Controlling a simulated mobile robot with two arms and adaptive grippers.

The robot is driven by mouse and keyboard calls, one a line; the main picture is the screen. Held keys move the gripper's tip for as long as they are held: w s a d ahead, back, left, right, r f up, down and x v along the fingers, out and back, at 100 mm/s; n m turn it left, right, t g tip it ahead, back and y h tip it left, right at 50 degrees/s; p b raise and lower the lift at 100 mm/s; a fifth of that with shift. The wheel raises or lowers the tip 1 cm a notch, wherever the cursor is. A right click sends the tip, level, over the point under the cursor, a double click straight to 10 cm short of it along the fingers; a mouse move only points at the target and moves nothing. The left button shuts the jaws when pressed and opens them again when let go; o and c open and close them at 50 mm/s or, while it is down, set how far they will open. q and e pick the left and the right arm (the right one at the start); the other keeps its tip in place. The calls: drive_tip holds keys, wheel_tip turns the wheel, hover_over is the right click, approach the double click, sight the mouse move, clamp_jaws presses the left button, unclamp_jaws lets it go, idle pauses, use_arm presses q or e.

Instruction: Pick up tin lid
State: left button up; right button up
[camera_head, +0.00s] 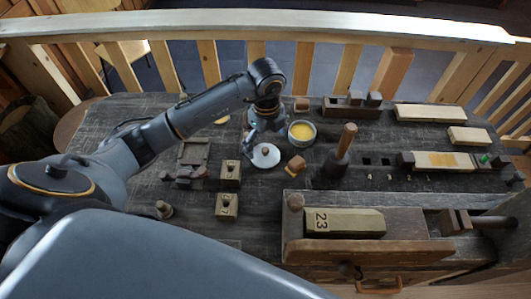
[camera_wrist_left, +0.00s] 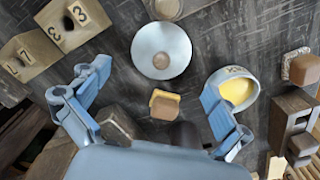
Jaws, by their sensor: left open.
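The tin lid (camera_head: 265,156) is a pale round disc with a small brown knob, lying flat on the dark workbench. In the left wrist view the lid (camera_wrist_left: 149,63) is ahead of the fingers, near the top middle. The open tin (camera_head: 302,139) with yellow contents stands to its right; it also shows in the left wrist view (camera_wrist_left: 254,93). My left gripper (camera_head: 263,131) is open and empty, over the bench just beyond the lid and left of the tin. In the left wrist view its fingers (camera_wrist_left: 153,78) are spread wide, apart from the lid. My right gripper is not in view.
A brush-like block with yellow edge (camera_head: 297,165) lies close to the lid. Two numbered wooden blocks (camera_head: 230,172) stand left of it. A dark tool with a wooden handle (camera_head: 345,142) stands upright to the right. A vise (camera_head: 365,247) fills the front right.

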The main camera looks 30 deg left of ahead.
sight(265, 151)
use_arm(q)
drive_tip(key=f, duration=0.2)
drive_tip(key=f+p, duration=0.1)
drive_tip(key=shift+a+f, duration=0.2)
drive_tip(key=shift+f, duration=0.5)
drive_tip(key=shift+w+f, duration=0.1)
drive_tip(key=shift+f, duration=0.05)
drive_tip(key=c, duration=1)
drive_tip(key=shift+s, duration=0.3)
drive_tip(key=c, duration=0.6)
drive_tip(key=shift+c, duration=0.6)
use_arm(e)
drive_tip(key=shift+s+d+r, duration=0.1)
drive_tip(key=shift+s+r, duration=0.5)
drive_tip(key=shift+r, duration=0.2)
use_arm(q)
drive_tip(key=shift+d, duration=0.1)
